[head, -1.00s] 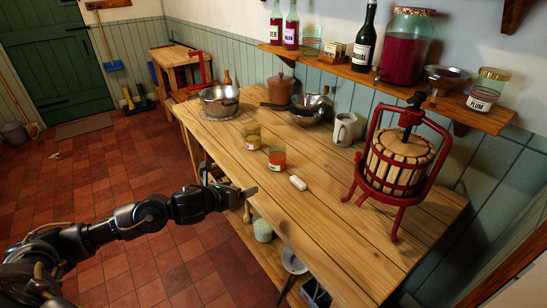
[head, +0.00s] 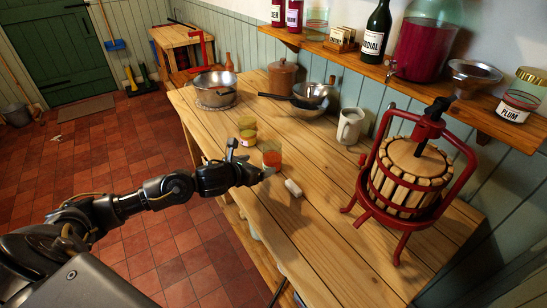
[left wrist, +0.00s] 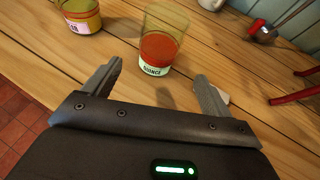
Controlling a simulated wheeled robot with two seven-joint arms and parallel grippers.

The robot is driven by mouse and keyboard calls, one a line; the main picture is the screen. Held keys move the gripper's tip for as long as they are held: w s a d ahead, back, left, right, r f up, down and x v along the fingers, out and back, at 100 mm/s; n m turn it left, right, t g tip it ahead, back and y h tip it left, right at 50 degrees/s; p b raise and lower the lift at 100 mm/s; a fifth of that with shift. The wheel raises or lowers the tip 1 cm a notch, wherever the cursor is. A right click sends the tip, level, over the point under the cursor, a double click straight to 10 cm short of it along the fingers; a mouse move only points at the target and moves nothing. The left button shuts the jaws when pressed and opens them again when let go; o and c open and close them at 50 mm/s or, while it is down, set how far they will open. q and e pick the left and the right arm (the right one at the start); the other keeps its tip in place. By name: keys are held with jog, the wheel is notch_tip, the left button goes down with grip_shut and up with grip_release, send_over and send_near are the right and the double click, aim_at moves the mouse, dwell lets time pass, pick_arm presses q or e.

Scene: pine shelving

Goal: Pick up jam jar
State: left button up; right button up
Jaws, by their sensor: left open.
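A glass jar with orange-red contents and a pale label (head: 272,157) stands upright on the wooden table; it also shows in the left wrist view (left wrist: 160,48). A second jar, yellowish (head: 247,134), stands beyond it and to the left, and appears at the upper left of the left wrist view (left wrist: 78,15). My left gripper (head: 251,161) is open and empty at the table's near edge. In the left wrist view its fingers (left wrist: 158,76) point at the orange-red jar, which lies just ahead of the gap between them. My right gripper is not in view.
A small white object (head: 293,187) lies right of the orange-red jar, close to one finger. A red fruit press (head: 408,180) stands at the right, a mug (head: 349,127) and pans behind. A shelf (head: 350,66) with bottles runs along the wall.

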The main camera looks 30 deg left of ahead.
aim_at(267, 161)
pick_arm(q)
jog(key=x, duration=0.3)
jog(key=shift+a, duration=0.1)
jog(key=p+x, duration=0.1)
jog(key=x, duration=0.4)
jog(key=shift+r+p, duration=0.1)
jog(key=shift+p, duration=0.25)
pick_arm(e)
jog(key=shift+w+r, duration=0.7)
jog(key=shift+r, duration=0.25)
pick_arm(q)
jog(key=shift+c, duration=0.4)
jog(key=shift+r, duration=0.1)
jog(key=c, duration=1.3)
jog(key=shift+w, duration=0.1)
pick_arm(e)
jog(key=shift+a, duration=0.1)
